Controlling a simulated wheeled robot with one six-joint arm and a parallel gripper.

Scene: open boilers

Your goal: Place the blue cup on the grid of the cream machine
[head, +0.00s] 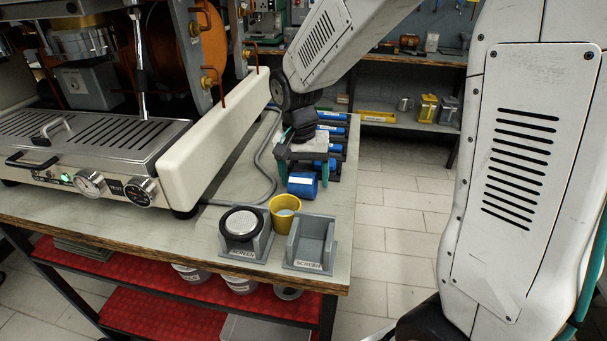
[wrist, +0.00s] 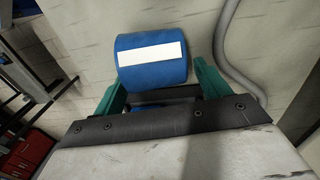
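The blue cup (head: 302,185) with a white label stands near the right edge of the bench, right of the cream machine (head: 215,125). It also shows in the wrist view (wrist: 152,62), just ahead of my fingers. My gripper (head: 309,170) has its green fingers spread, one on each side of the cup's near end in the wrist view (wrist: 157,75). The fingers look open; contact with the cup is not clear. The machine's slotted grid (head: 120,132) is at the left and looks bare apart from a metal handle part at its left.
A yellow cup (head: 285,204) stands close in front of the blue cup. Two grey holders (head: 311,243) stand at the front edge; the left one carries a round dark-topped piece (head: 240,224). Blue labelled cylinders (head: 331,129) lie behind my gripper. A grey hose (head: 262,160) runs across the bench.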

